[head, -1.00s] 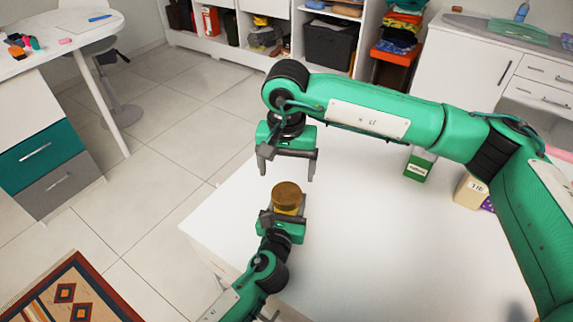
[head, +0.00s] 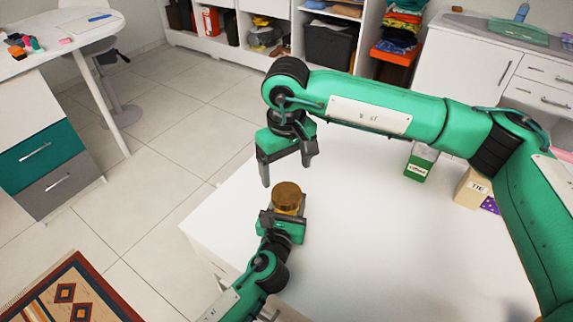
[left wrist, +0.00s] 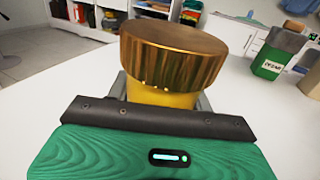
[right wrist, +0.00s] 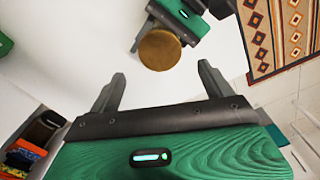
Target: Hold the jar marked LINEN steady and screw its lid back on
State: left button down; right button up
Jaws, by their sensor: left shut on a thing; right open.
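A jar (left wrist: 160,97) with a yellow body and a ribbed gold-brown lid (left wrist: 172,50) stands upright in my left gripper (head: 284,214), which is shut on it. The lid (head: 287,196) sits on top and looks level; I cannot tell how tight it is. The jar's label is hidden, so I cannot read LINEN on it. My right gripper (head: 287,174) is open and empty, pointing down above the lid without touching it. In the right wrist view, the lid (right wrist: 160,50) appears between and just beyond the open fingertips.
The white table (head: 380,240) is mostly clear. A green labelled container (head: 418,167) and a beige box marked TIE (head: 472,188) stand at its far right, with a purple dotted item (head: 490,205) beside the box. Open shelves (head: 330,45) stand behind.

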aim_at(287, 193)
jog(key=shift+f, duration=4)
